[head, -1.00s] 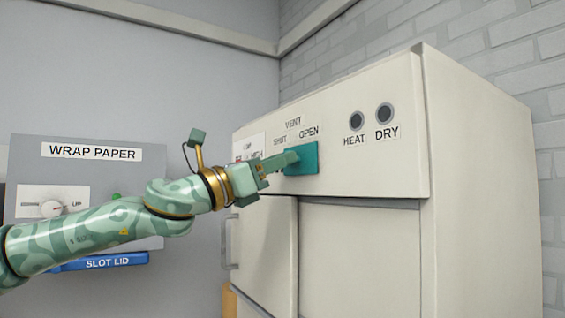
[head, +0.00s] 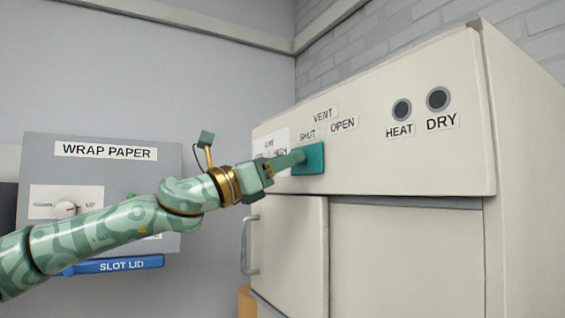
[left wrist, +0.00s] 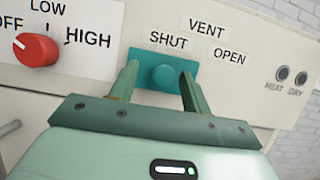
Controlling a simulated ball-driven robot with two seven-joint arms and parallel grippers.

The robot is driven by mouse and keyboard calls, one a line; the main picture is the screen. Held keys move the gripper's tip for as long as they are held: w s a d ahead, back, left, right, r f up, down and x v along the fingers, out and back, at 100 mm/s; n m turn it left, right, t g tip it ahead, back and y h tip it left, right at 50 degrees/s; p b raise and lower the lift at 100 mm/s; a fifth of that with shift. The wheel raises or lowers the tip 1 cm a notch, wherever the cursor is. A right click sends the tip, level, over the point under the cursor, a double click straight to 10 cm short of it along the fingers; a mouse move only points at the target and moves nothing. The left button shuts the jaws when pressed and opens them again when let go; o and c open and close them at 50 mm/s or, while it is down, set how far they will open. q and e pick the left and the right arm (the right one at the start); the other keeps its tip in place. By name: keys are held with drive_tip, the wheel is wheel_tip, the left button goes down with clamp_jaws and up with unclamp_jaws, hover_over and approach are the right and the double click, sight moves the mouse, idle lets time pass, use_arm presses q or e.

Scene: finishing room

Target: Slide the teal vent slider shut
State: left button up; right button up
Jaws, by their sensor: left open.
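The teal vent slider (head: 315,163) is on the upper front of the cream cabinet, below the SHUT label (head: 307,135) and left of below the OPEN label (head: 343,124). I cannot tell whether either finger touches the knob. My right gripper is not in view.
The red knob (left wrist: 36,49) with OFF, LOW and HIGH marks is left of the slider. Two dark round HEAT (head: 402,110) and DRY (head: 438,98) fittings are right of it. A door handle (head: 248,245) stands out below. The wrap paper box (head: 110,175) is on the left wall.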

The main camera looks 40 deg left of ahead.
use_arm(q)
drive_tip(key=b+v, duration=1.1)
drive_tip(key=v, duration=0.5)
drive_tip(key=shift+s, duration=0.2)
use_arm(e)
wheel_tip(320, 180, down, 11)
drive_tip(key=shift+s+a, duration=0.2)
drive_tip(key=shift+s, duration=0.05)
use_arm(q)
drive_tip(key=shift+a, duration=0.2)
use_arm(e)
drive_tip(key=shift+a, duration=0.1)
